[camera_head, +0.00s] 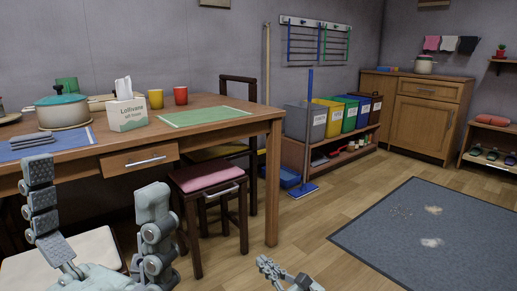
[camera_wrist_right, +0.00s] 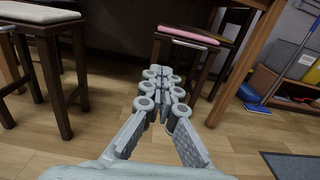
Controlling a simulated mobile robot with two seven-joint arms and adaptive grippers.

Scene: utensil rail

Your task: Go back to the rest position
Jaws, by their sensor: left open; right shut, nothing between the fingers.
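My left gripper (camera_head: 98,215) is at the lower left of the head view, fingers pointing up and spread wide apart. It is empty, in front of the near edge of the wooden table (camera_head: 228,120). My right gripper (camera_head: 275,268) shows only in part at the bottom edge of the head view. In the right wrist view its fingers (camera_wrist_right: 163,80) are closed together at the tips, with nothing between them. It is low, above the wooden floor and in front of the pink-cushioned stool (camera_wrist_right: 190,36).
A white-cushioned stool (camera_head: 70,258) stands below my left gripper. A pot (camera_head: 62,110), a tissue box (camera_head: 126,113) and two cups stand on the table. Floor and a grey rug (camera_head: 420,235) lie open on the right.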

